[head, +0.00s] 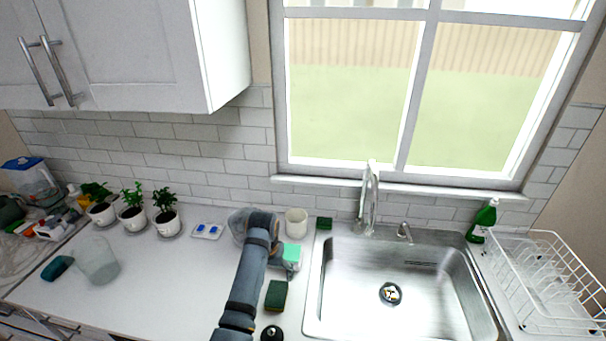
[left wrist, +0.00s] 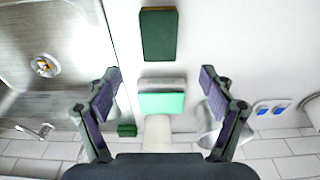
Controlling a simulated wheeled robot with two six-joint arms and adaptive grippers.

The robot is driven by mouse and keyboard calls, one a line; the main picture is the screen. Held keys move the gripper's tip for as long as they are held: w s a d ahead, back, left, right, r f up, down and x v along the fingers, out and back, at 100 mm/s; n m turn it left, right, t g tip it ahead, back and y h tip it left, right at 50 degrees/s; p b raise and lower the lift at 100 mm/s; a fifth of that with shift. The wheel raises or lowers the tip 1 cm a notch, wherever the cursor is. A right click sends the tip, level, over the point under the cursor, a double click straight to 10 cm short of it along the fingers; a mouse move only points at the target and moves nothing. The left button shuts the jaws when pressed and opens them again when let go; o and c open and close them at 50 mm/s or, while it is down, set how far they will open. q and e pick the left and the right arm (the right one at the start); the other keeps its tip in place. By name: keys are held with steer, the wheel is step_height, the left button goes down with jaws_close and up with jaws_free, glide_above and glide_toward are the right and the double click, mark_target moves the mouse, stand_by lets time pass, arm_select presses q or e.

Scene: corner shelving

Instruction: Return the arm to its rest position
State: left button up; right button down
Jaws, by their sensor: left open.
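My left arm reaches in from the bottom of the head view over the counter just left of the sink. My left gripper (left wrist: 160,95) is open and empty, with its two fingers spread wide in the left wrist view. Between and beyond the fingers is a mint-green box-like item (left wrist: 162,103) with a grey band; it also shows in the head view (head: 292,253), partly hidden by my arm. A dark green sponge (head: 276,295) lies nearer the front, and it shows in the left wrist view (left wrist: 159,34). My right gripper is not in view.
A steel sink (head: 340,290) with a faucet (head: 369,200) is on the right, with a white dish rack (head: 545,280) and a green bottle (head: 482,220) beyond. A white cup (head: 297,222) stands by the wall.

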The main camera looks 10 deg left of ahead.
arm_select(q)
steer(key=s+a+f+t, duration=0.1)
steer(key=s+a+f, duration=0.1)
steer(key=s+a, duration=0.3)
steer(key=s+a+f, duration=0.3)
steer(key=s, duration=0.4)
steer(key=s+a+r+t+y, duration=0.1)
steer(key=s+r, duration=0.2)
steer(key=s, duration=0.4)
steer(key=s+a+r, duration=0.1)
steer(key=s+r, duration=0.2)
steer(key=s, duration=0.4)
step_height(320, 180, down, 34)
steer(key=s+a+g+b, duration=0.1)
steer(key=s+a+b, duration=0.1)
steer(key=b, duration=0.5)
steer(key=s+a+f+g+b, duration=0.1)
steer(key=s+f+b, duration=0.5)
steer(key=s+f, duration=1.2)
step_height(320, 180, down, 4)
steer(key=shift+s+a+f, duration=0.15)
steer(key=shift+s, duration=0.1)
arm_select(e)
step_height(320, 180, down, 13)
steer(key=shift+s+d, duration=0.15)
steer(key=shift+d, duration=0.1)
